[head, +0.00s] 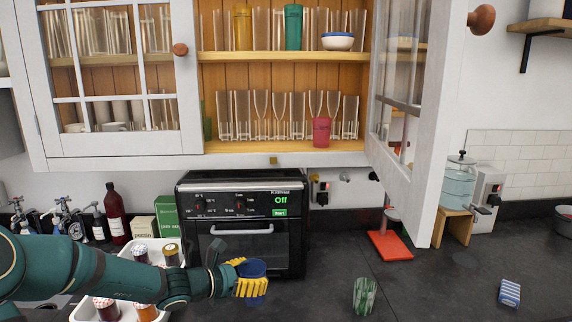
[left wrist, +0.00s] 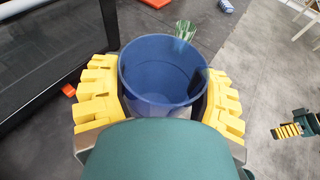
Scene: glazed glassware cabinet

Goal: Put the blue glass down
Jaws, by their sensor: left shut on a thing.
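The blue glass (head: 253,268) is upright in my left gripper (head: 251,278), in front of the black oven. The yellow fingers are shut around its sides. In the left wrist view, the blue glass (left wrist: 163,72) shows its open, empty inside between the fingers of the left gripper (left wrist: 163,100). Its base is mostly hidden there, and I cannot tell whether it touches the worktop (head: 320,295). My right gripper (left wrist: 288,130) shows small at the right edge of the left wrist view; its opening is unclear.
A green patterned glass (head: 364,296) stands on the worktop to the right, with a blue-white sponge (head: 509,292) farther right. A white tray (head: 84,312) of jars is at left. The open cabinet door (head: 425,120) hangs above.

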